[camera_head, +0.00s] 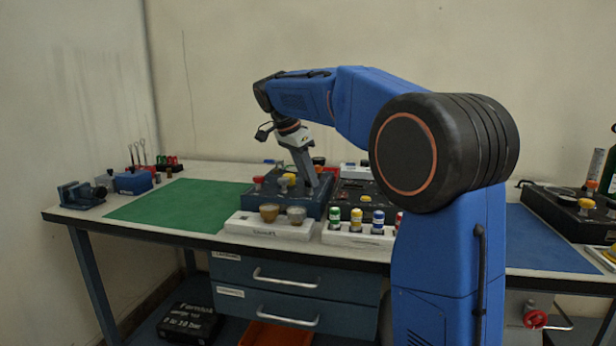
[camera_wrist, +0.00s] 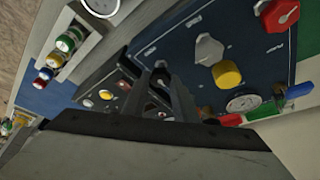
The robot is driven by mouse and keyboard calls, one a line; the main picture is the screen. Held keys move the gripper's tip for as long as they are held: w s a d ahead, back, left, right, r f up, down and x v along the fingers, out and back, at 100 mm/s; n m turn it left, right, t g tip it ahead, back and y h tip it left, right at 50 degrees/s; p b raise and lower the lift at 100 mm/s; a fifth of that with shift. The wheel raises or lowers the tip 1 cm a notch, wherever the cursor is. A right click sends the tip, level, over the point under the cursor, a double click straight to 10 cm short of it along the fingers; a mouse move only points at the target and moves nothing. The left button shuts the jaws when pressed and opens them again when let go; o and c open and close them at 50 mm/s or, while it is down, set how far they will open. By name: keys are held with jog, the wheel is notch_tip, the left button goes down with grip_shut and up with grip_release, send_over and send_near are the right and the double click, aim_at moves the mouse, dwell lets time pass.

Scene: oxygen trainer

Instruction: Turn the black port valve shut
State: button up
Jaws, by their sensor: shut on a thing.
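The blue trainer panel (camera_head: 268,204) stands on the workbench, and its tilted blue face (camera_wrist: 188,85) fills much of the wrist view. My gripper (camera_head: 314,182) reaches down onto the panel's right part. In the wrist view my gripper (camera_wrist: 163,75) has its dark fingers at the panel, left of the grey knob and the yellow knob. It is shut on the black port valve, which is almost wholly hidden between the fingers. How far the valve is turned cannot be seen.
Several coloured bottles stand in front. The green mat (camera_head: 180,205) is clear.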

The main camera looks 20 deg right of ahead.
jog(key=o, duration=1)
jog(key=shift+o, duration=0.2)
jog(key=shift+r, duration=0.1)
jog(key=w+v, duration=0.1)
jog(key=v, duration=1.6)
jog(key=shift+s, duration=0.5)
jog(key=shift+a, duration=0.1)
jog(key=s+d+f+n+t+y, duration=0.25)
jog(key=s+f+n, duration=0.8)
jog(key=s, duration=0.75)
jog(key=s+f+n+t+y, duration=0.1)
jog(key=s+f+n, duration=0.2)
jog(key=s+f, duration=0.7)
jog(key=s+a+f+n+y, duration=0.1)
jog(key=s+f+n, duration=0.2)
jog(key=s+f, duration=0.6)
notch_tip(320, 180, down, 9)
jog(key=shift+s+r+t, duration=0.25)
jog(key=shift+s+t, duration=0.1)
jog(key=shift+s, duration=0.05)
